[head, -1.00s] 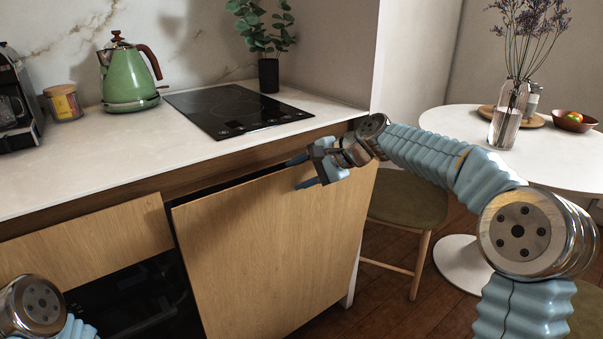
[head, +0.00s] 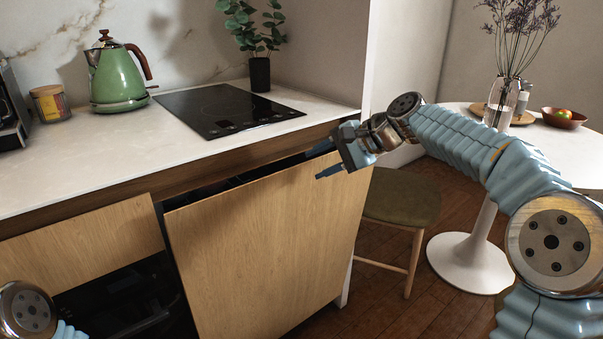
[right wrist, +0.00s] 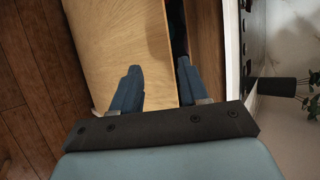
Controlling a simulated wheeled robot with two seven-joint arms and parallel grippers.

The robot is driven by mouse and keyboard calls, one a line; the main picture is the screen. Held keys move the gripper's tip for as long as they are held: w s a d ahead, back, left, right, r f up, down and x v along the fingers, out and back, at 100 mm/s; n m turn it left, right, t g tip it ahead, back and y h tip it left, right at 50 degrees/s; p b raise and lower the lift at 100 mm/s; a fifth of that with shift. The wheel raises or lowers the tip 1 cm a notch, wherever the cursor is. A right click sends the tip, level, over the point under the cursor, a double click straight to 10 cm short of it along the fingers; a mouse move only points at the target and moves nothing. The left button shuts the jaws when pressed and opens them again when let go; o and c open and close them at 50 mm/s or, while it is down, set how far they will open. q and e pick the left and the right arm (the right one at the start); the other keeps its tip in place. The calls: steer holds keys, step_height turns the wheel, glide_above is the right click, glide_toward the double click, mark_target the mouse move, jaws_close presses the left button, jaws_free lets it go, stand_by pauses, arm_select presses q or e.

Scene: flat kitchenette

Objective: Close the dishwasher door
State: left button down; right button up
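The dishwasher door (head: 265,245) is a light wood panel under the counter. It stands slightly ajar, its top edge leaning out from the cabinet with a narrow dark gap behind. My right gripper (head: 323,163) is at the door's upper right, open and empty. In the right wrist view the door (right wrist: 125,45) also shows, and its top edge runs between the spread fingers of my right gripper (right wrist: 158,82). One finger is over the front face and the other is on the gap side; I cannot tell whether either touches. My left gripper is out of view.
The white counter (head: 120,150) above holds a green kettle (head: 118,78) and a black cooktop (head: 225,110). A dark oven (head: 125,300) is left of the door. A stool (head: 400,198) and a round white table (head: 560,150) stand to the right.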

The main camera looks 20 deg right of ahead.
steer(key=v, duration=0.5)
steer(key=shift+s+r, duration=0.1)
steer(key=shift+r, duration=0.05)
